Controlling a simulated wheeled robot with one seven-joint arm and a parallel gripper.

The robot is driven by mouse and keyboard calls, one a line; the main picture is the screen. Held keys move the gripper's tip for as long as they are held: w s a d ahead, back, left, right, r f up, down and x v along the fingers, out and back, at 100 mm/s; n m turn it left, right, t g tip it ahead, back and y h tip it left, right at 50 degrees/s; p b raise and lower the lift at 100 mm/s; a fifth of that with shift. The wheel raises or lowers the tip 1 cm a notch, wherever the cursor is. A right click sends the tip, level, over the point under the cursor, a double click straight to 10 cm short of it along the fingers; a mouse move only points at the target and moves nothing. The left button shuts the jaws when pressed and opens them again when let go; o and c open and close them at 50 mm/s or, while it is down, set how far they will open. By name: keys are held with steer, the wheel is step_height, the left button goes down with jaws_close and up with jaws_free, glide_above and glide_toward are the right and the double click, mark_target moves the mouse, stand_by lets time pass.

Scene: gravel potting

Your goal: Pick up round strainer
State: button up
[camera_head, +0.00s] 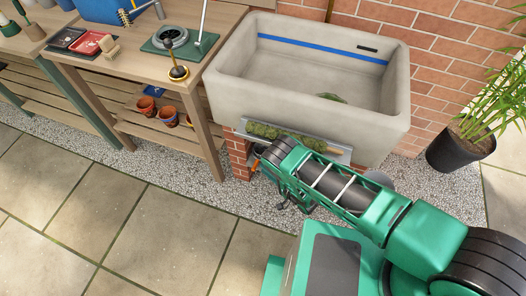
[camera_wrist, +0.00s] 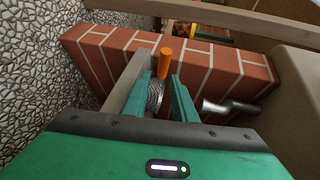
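My gripper (camera_wrist: 160,92) is low beside the brick support under the stone sink, with its two green fingers pointing away from the wrist camera. Between the fingers in the wrist view is a round grey meshed or ribbed piece (camera_wrist: 155,95) with an orange handle-like part (camera_wrist: 165,60) beyond it. It looks like the round strainer, seen edge-on and partly hidden by the fingers. I cannot tell whether the fingers press on it. In the head view, a small orange part (camera_head: 255,165) shows at my gripper's tip; my arm hides the rest.
The stone sink (camera_head: 235,92) stands above my gripper, with a metal tray (camera_head: 343,157) of moss on its front. The brick support (camera_wrist: 95,58) is close to the fingers. A wooden bench (camera_head: 130,75) with tools stands left. A metal pipe (camera_wrist: 230,107) is right of the fingers.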

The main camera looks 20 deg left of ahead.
mark_target(257, 161)
steer(key=shift+w+x, duration=0.25)
steer(key=shift+x, duration=3.35)
steer(key=shift+d+r, duration=0.1)
steer(key=shift+r, duration=0.1)
jaws_close()
